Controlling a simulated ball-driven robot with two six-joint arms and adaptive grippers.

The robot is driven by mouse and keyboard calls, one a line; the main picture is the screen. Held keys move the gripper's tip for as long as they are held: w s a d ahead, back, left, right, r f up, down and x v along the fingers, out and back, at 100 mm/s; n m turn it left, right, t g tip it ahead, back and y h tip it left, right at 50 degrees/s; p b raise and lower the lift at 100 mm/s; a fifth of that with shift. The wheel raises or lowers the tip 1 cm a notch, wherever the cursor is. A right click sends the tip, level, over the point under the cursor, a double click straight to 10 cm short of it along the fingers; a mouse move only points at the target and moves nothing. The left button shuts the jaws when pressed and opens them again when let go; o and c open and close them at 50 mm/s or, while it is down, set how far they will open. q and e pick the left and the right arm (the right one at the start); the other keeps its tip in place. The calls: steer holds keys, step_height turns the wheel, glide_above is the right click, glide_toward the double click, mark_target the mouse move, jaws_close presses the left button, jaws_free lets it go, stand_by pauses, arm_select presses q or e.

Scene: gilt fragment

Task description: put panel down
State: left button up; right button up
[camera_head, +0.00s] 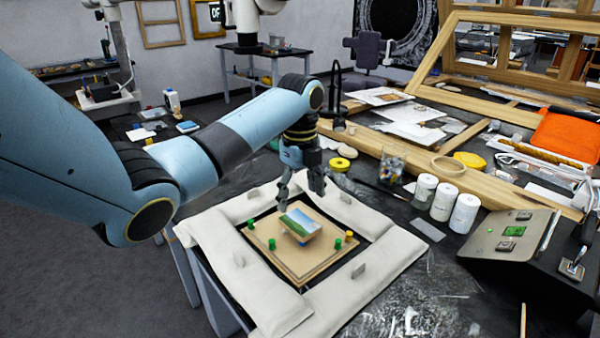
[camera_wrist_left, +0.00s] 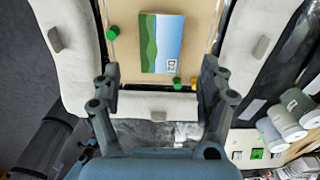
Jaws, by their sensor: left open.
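The panel (camera_head: 300,222) is a small painted landscape in green, blue and white. It lies picture-up over a tan wooden board (camera_head: 282,257), seemingly raised a little on a support. In the left wrist view the panel (camera_wrist_left: 161,43) shows a small black-and-white marker at one corner. My left gripper (camera_head: 301,194) is above the panel's far side, pointing down, with its fingers spread and nothing between them. It also shows open in the left wrist view (camera_wrist_left: 161,70), apart from the panel. My right gripper is not in view.
Green and yellow pegs (camera_head: 338,243) stand on the board around the panel. Padded white cushions (camera_head: 375,226) with small grey tabs frame the board. White jars (camera_head: 424,191), yellow tape (camera_head: 340,164) and a control box (camera_head: 510,236) lie to the right.

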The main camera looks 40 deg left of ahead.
arm_select(q)
step_height(320, 180, up, 6)
steer(key=shift+r, duration=0.2)
stand_by(0.5)
